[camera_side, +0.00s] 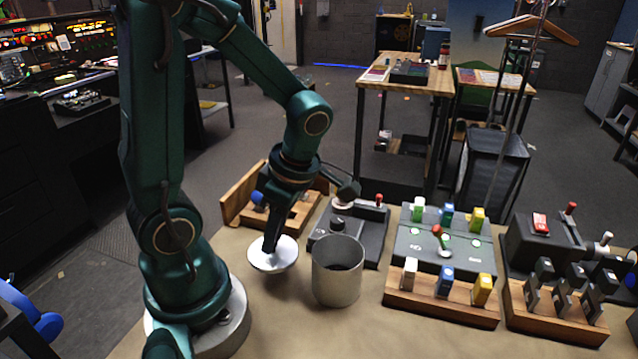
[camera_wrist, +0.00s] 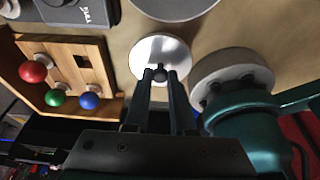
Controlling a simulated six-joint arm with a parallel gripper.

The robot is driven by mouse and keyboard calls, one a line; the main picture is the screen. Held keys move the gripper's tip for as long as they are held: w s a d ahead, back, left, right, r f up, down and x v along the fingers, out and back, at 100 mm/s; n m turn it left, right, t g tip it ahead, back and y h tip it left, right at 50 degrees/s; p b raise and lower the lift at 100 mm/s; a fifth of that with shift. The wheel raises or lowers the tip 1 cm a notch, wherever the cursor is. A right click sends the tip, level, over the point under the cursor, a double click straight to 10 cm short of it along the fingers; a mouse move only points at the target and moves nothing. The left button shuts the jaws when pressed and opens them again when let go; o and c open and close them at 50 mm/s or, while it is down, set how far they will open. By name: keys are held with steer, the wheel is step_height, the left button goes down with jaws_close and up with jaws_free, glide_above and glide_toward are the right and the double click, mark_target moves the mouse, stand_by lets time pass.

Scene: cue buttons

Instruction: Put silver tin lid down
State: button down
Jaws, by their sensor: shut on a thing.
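The silver tin lid (camera_side: 262,263) is a round, bright disc with a small knob on top. My gripper (camera_side: 271,247) points down and is shut on the knob. The lid is left of the open silver tin (camera_side: 337,285) and apart from it. I cannot tell whether the lid touches the tabletop or hangs just above it. In the wrist view, the fingertips of my gripper (camera_wrist: 160,75) close around the dark knob, with the lid (camera_wrist: 158,48) beneath. The tin (camera_wrist: 178,8) is partly cut off at the top edge there.
A wooden board (camera_wrist: 60,62) with red, green and blue balls lies behind the lid. A dark control box (camera_side: 360,238) stands behind the tin. Brown tabletop in front of the lid is clear.

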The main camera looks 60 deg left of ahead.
mark_target(276, 251)
steer(key=shift+f, duration=2)
steer(key=shift+f, duration=0.1)
steer(key=c, duration=0.8)
jaws_free()
steer(key=shift+o, duration=0.2)
steer(key=v, duration=1.2)
steer(key=d+r+m+t+h, duration=0.1)
steer(key=d+m+t, duration=0.2)
steer(key=m, duration=1)
steer(key=d+r+m+t+h, duration=0.1)
steer(key=d+m+t, duration=0.2)
steer(key=m, duration=1.1)
steer(key=shift+s+d+t, duration=0.25)
steer(key=shift+s+t, duration=0.1)
steer(key=shift+t, duration=0.65)
